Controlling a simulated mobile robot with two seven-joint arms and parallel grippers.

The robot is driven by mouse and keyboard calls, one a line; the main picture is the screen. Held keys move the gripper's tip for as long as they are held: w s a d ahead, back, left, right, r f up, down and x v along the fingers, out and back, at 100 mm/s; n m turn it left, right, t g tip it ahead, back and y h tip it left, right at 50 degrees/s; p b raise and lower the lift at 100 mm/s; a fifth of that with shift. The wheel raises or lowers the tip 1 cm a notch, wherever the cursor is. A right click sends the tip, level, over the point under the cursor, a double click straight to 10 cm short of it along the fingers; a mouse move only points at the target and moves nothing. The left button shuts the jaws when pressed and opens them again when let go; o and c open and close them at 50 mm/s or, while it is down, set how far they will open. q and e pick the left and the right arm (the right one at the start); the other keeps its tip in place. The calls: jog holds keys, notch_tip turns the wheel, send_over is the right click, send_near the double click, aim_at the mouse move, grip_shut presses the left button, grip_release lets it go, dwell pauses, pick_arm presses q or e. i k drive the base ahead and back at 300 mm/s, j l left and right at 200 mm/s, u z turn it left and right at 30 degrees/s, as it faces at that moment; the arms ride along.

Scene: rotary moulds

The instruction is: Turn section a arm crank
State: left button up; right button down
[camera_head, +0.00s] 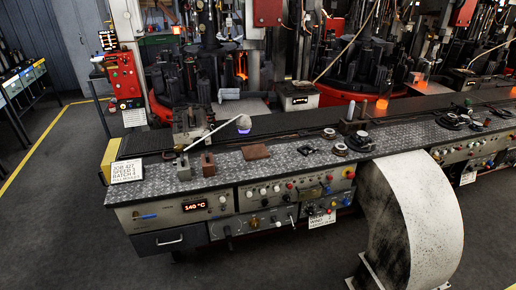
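Neither of my grippers shows in the head view. A long control bench (230,172) with a chequered metal top runs across the middle. No part is clearly marked as the section a arm crank. A small dark control (315,209) sits on the front panel above a white card (322,220) whose first word looks like "WIND". A dark round fitting (360,141) stands on the bench top, and a similar handwheel-like fitting (450,121) lies further right. I cannot tell which of these is the crank.
A large curved pale metal guard (412,215) stands in front of the bench at right. A white stick with a rounded end (243,122) rests on the bench top. Moulding machinery (205,80) stands behind. The dark floor (70,235) at left is clear.

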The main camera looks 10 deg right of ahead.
aim_at(227, 231)
jog(key=i+l+u, duration=0.1)
jog(key=i+l, duration=0.65)
jog(key=i+l+u, duration=0.1)
jog(key=i+l, duration=0.6)
jog(key=l, duration=0.25)
